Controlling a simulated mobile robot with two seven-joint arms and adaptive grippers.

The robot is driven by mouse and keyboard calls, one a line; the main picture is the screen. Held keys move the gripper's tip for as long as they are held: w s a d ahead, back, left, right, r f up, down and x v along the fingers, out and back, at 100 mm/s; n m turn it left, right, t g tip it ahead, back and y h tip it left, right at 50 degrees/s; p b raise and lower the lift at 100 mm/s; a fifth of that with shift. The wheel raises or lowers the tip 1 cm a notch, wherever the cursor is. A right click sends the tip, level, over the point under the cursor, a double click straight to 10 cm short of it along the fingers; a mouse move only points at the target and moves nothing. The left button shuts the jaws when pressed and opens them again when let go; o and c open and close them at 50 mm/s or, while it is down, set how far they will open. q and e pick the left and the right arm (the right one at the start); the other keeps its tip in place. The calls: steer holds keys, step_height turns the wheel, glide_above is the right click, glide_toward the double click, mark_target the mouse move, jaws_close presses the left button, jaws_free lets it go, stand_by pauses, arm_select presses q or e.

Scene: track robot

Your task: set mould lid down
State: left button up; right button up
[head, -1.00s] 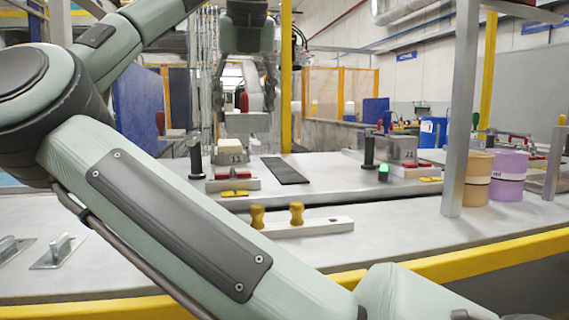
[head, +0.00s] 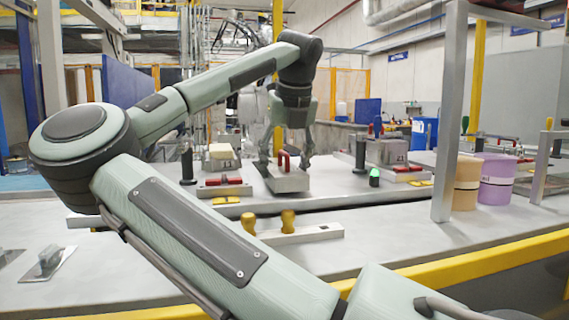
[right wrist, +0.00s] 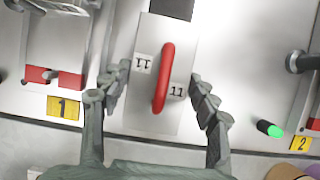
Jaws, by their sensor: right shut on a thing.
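The mould lid (head: 288,181) is a grey plate with a red handle (head: 284,160) and the label 11. The right wrist view shows the lid (right wrist: 150,98) from above, with finger linkages on both sides. My right gripper (head: 286,166) is shut on the lid. The lid is level over the dark mat (right wrist: 172,8), largely covering it; whether it touches is unclear. An open mould with a cream top (head: 221,156) stands to the left. My left gripper is not in view.
Red clamps (head: 223,182) and a black post (head: 187,164) stand by the left mould. On the right are a closed mould (head: 388,151), another black post (head: 360,153) and a green light (head: 374,173). A bar with yellow knobs (head: 315,234) lies in front.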

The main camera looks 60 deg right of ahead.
stand_by(0.3)
steer(key=o, duration=1)
steer(key=shift+o, duration=2.3)
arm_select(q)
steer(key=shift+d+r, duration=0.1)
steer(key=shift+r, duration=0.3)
arm_select(e)
steer(key=shift+s+r, duration=0.1)
steer(key=shift+r, duration=0.15)
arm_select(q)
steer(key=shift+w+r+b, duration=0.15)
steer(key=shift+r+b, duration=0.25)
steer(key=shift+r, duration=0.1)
arm_select(e)
steer(key=v, duration=1.1)
steer(key=shift+s+a+r, duration=0.15)
steer(key=shift+a+r, duration=0.05)
steer(key=shift+r, duration=0.05)
steer(key=shift+o, duration=0.2)
